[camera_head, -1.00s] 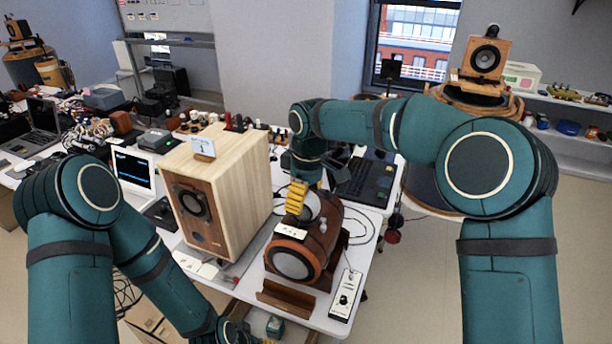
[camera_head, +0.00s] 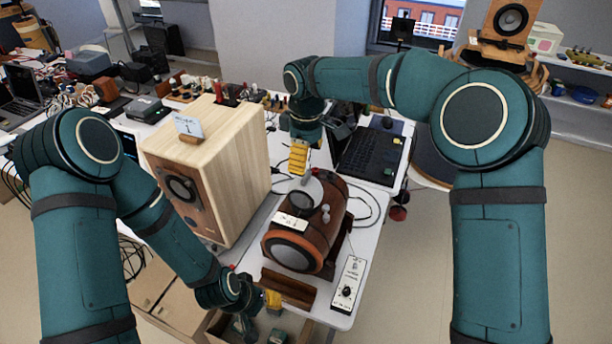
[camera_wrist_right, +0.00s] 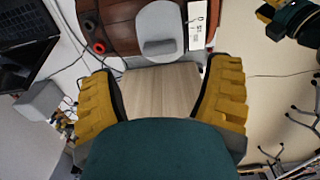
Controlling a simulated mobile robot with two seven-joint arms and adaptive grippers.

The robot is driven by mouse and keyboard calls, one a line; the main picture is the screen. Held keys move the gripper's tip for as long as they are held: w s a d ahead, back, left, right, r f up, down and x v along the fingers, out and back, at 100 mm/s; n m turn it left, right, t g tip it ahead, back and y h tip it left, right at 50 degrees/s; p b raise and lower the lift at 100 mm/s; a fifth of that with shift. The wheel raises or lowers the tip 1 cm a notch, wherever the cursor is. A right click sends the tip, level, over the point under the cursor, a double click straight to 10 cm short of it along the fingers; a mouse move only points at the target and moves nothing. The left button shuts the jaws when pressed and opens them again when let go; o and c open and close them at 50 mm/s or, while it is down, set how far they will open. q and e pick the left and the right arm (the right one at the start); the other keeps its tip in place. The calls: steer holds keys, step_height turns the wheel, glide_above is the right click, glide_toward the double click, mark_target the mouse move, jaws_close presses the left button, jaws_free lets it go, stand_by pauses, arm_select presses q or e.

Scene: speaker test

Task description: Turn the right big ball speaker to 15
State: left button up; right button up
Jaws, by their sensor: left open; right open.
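A brown, rounded wooden speaker (camera_head: 330,205) with a grey round front sits on the white table at centre. It has a grey rounded piece and a small white label on top. A white control box (camera_head: 347,285) with a black knob lies to its right. My right gripper (camera_head: 299,160) hangs above the speaker's back. In the right wrist view, its yellow fingers (camera_wrist_right: 163,75) are spread with nothing gripped; the brown speaker body (camera_wrist_right: 118,25) with red and black terminals lies beyond. My left gripper (camera_head: 262,302) is low at the table's front edge, open as far as seen, partly hidden.
A large light-wood box speaker (camera_head: 228,170) with a numbered card stands close on the left. A dark wooden ledge (camera_head: 288,288) lies before the brown speaker. Cables run around. Floor is free on the right.

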mark_target(306, 175)
step_height(306, 175, down, 6)
steer(key=shift+f, duration=0.1)
stand_by(0.4)
